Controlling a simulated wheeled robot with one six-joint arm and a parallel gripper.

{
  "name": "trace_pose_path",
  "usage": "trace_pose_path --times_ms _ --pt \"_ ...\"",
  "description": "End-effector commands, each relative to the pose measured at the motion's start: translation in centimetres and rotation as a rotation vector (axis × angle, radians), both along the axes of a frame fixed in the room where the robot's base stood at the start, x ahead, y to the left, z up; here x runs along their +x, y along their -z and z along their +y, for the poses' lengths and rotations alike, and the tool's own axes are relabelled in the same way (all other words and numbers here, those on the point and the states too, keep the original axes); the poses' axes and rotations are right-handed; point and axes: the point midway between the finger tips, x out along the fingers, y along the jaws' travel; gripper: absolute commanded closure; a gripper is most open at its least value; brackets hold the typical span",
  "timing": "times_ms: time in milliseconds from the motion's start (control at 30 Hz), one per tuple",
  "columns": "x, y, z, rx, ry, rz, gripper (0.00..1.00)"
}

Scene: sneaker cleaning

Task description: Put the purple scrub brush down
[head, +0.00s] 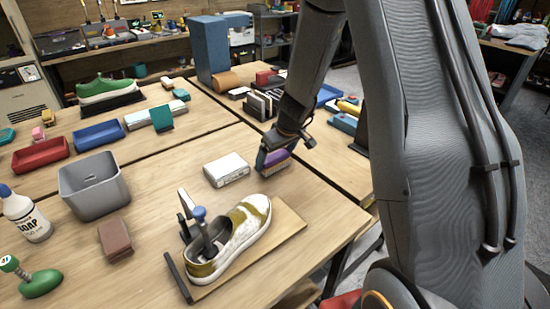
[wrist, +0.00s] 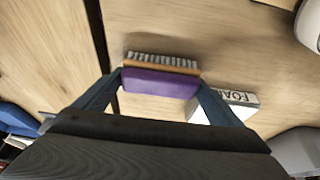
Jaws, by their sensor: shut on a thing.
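The purple scrub brush (wrist: 160,83) shows in the wrist view with an orange-brown band and pale bristles. My gripper (wrist: 160,88) is shut on it, with one finger at each end of the purple body. In the head view my gripper (head: 273,158) hangs near the right edge of the front table, and the purple brush (head: 276,159) is partly hidden behind a finger. A shadow lies beside the bristles in the wrist view. I cannot tell whether the bristles touch the wood.
A white box (head: 227,170) stands just left of my gripper. A white and olive sneaker (head: 245,226) sits on a wooden board (head: 288,222) in front. A grey bin (head: 94,187), a soap bottle (head: 25,216) and a brown block (head: 115,237) stand left. A gap separates the tables.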

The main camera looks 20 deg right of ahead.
Motion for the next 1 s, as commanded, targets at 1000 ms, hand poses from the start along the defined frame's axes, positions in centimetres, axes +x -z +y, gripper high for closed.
trace_pose_path --times_ms 1000 --pt "-1.9 -5.5 -0.9 0.000 0.001 -0.004 0.00"
